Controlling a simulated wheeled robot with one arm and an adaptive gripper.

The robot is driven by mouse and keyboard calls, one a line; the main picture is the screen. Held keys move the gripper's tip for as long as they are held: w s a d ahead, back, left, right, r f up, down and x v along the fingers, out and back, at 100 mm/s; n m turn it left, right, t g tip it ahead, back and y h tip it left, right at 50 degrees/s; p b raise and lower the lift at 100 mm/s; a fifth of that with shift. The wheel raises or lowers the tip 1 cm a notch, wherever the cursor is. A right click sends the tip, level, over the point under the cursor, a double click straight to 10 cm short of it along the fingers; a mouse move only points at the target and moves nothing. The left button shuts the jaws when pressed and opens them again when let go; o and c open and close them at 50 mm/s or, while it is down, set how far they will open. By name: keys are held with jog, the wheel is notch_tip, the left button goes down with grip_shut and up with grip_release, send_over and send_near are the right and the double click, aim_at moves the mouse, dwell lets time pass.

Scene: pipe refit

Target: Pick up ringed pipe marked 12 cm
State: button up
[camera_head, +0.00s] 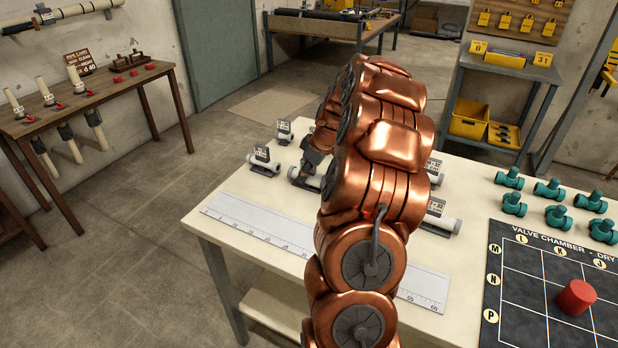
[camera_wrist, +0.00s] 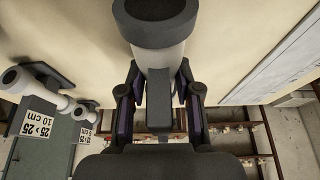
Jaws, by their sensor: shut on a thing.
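In the wrist view, my gripper (camera_wrist: 159,80) is shut on a pale pipe (camera_wrist: 162,56) with a dark ring (camera_wrist: 155,14) at its end. One finger lies on each side of the pipe. No length mark on it can be read here. In the head view, my gripper (camera_head: 312,164) is low over the pale table, partly hidden behind my copper arm, with a pale pipe (camera_head: 303,180) at its tip. I cannot tell whether that pipe is clear of the tabletop.
A pipe marked 10 cm (camera_wrist: 54,103) lies close by in the wrist view. Other labelled pipes stand on the table (camera_head: 215,226), including one at back left (camera_head: 284,133). A ruler (camera_head: 255,228) runs along the front. Green valves (camera_head: 512,204) and a dark grid board (camera_head: 520,270) are right.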

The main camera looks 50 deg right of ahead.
grip_shut()
jog(key=shift+r, duration=0.1)
